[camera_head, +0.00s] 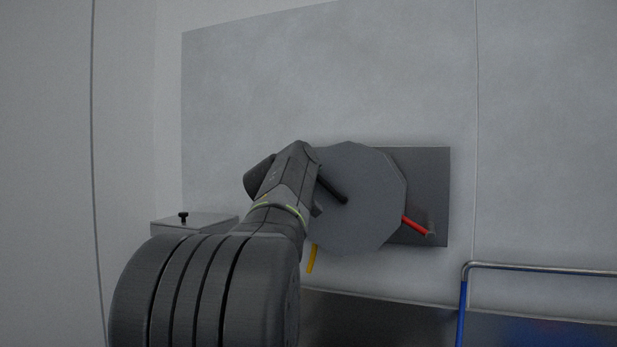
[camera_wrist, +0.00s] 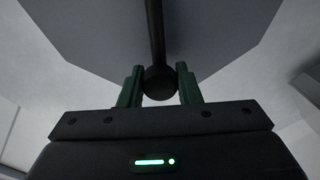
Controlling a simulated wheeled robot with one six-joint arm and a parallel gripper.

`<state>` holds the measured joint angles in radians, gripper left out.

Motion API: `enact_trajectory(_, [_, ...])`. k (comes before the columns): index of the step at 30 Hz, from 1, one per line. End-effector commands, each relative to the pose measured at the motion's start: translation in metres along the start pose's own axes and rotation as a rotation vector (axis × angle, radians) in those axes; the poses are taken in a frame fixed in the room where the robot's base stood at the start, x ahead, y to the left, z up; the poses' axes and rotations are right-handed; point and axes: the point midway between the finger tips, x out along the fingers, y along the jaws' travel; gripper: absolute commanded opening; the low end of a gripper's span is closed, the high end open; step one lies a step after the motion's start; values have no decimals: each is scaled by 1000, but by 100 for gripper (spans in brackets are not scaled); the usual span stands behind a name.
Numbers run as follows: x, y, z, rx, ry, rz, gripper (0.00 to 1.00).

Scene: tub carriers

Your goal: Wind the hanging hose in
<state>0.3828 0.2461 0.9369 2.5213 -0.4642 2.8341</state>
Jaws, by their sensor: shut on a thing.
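A grey many-sided hose reel (camera_head: 365,200) is mounted on a dark plate (camera_head: 430,175) on the wall. A dark crank bar (camera_head: 332,188) runs from near the reel's middle up and left, behind my arm. In the wrist view my gripper (camera_wrist: 158,88) has its green fingers on both sides of a round dark knob (camera_wrist: 158,80) at the crank bar's end (camera_wrist: 155,30), and is shut on it. The reel's face (camera_wrist: 215,35) fills the background. A short yellow hose end (camera_head: 312,258) hangs below the reel. My arm hides the fingers in the head view.
A red lever (camera_head: 414,226) sticks out at the reel's lower right. A grey box with a black knob (camera_head: 183,217) stands at the left. A blue and metal rail (camera_head: 540,268) is at the lower right. The wall above the reel is bare.

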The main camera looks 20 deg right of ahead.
Motion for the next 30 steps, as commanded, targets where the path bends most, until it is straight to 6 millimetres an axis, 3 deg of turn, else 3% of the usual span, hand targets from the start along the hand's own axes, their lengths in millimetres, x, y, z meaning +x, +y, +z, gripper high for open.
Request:
enact_trajectory(1, [0,0,0,-1,-1,0,0])
enact_trajectory(2, [0,0,0,-1,-1,0,34])
enact_trajectory(5, [0,0,0,-2,-1,0,53])
enact_trajectory(17, [-8,0,0,-2,1,1,53])
enact_trajectory(22, [-34,-2,1,-1,3,1,53])
enact_trajectory(30, [-92,-2,1,0,3,1,53])
